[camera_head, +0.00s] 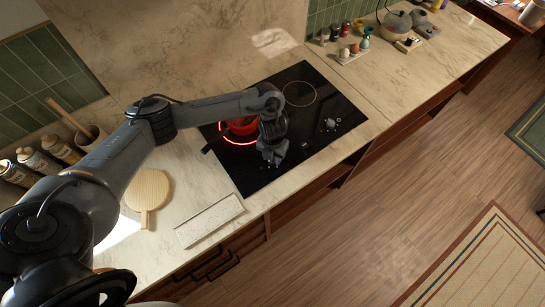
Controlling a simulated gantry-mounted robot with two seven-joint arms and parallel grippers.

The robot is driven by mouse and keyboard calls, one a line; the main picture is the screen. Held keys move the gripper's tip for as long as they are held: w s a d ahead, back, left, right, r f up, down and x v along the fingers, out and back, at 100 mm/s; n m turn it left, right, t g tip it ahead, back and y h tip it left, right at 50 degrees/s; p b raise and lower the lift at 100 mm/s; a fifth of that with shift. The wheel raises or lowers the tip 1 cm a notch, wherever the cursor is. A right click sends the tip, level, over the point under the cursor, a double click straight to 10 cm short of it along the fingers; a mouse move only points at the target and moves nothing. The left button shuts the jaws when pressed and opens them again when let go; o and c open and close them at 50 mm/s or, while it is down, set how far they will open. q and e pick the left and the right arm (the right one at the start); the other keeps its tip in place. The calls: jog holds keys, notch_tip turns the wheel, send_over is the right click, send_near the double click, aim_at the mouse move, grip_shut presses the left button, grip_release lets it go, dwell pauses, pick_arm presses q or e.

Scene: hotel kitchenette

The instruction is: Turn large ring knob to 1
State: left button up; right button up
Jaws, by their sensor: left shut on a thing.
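The black cooktop (318,90) is set in the marble counter. My left gripper (272,158) points down over the front part of the cooktop, just in front of the glowing ring. It is shut on what appears to be a knob, which the gripper hides, so its setting cannot be read. Another small knob (330,124) shows at the front right of the cooktop. My right gripper is out of view.
A round wooden board (148,188) and a pale rectangular tray (209,220) lie on the counter at left. Several bottles (38,160) stand at the far left. Small jars (345,53) and a kettle (396,22) stand beyond the cooktop. The right-hand counter is mostly clear.

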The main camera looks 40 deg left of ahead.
pick_arm(q)
jog(key=shift+m, duration=0.3)
jog(key=o, duration=1)
jog(key=shift+o, duration=0.2)
jog(key=shift+r, duration=0.1)
notch_tip(320, 180, up, 11)
jog(key=p, duration=0.3)
jog(key=shift+p, duration=0.3)
jog(key=shift+f, duration=0.2)
